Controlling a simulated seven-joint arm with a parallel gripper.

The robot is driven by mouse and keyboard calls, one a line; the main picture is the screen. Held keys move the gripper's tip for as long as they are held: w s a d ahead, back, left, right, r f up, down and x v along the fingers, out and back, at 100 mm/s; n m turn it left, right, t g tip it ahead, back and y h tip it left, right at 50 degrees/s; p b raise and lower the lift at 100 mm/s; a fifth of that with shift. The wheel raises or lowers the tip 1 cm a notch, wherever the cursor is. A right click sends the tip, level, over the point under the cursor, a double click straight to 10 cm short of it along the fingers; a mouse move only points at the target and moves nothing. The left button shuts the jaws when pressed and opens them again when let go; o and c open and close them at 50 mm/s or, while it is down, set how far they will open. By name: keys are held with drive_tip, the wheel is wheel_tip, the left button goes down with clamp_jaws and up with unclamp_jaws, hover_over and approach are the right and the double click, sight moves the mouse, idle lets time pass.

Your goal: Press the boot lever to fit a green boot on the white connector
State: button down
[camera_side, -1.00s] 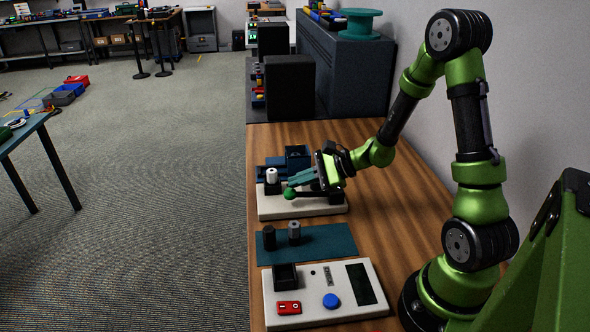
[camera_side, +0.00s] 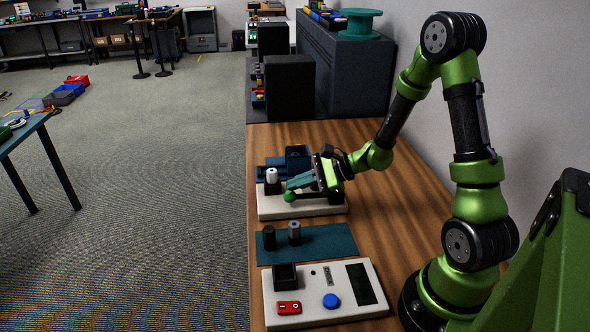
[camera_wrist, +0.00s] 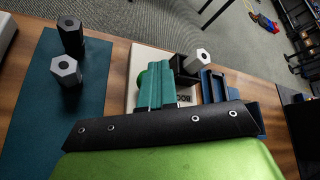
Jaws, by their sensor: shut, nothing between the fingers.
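The white connector (camera_side: 272,176) stands upright in a dark holder on the cream boot station (camera_side: 300,209); it also shows in the wrist view (camera_wrist: 200,58). The green ball of the boot lever (camera_side: 290,196) sits at the station's front, just right of and nearer than the connector. My gripper (camera_side: 290,184) is shut, its teal fingers together at the green ball. In the wrist view the ball (camera_wrist: 141,79) is partly hidden behind the fingers (camera_wrist: 155,75). I cannot tell whether they touch it. No green boot can be made out on the connector.
Blue bins (camera_side: 297,153) sit behind the station. A black and a grey connector (camera_side: 294,233) stand on the teal mat (camera_side: 325,243). Nearer is a cream panel (camera_side: 345,308) with a black holder, a red piece (camera_side: 289,308) and a blue button (camera_side: 331,301). Bare wood lies to the right.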

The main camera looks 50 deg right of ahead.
sight(304, 195)
drive_tip(key=shift+d, duration=0.1)
drive_tip(key=shift+s+d+r, duration=0.15)
drive_tip(key=shift+r, duration=0.55)
drive_tip(key=shift+s+d+r, duration=0.2)
drive_tip(key=shift+r, duration=0.5)
drive_tip(key=shift+s+d+r, duration=0.15)
drive_tip(key=shift+r, duration=0.55)
drive_tip(key=r, duration=0.3)
drive_tip(key=s+d+r, duration=0.1)
drive_tip(key=shift+r, duration=0.4)
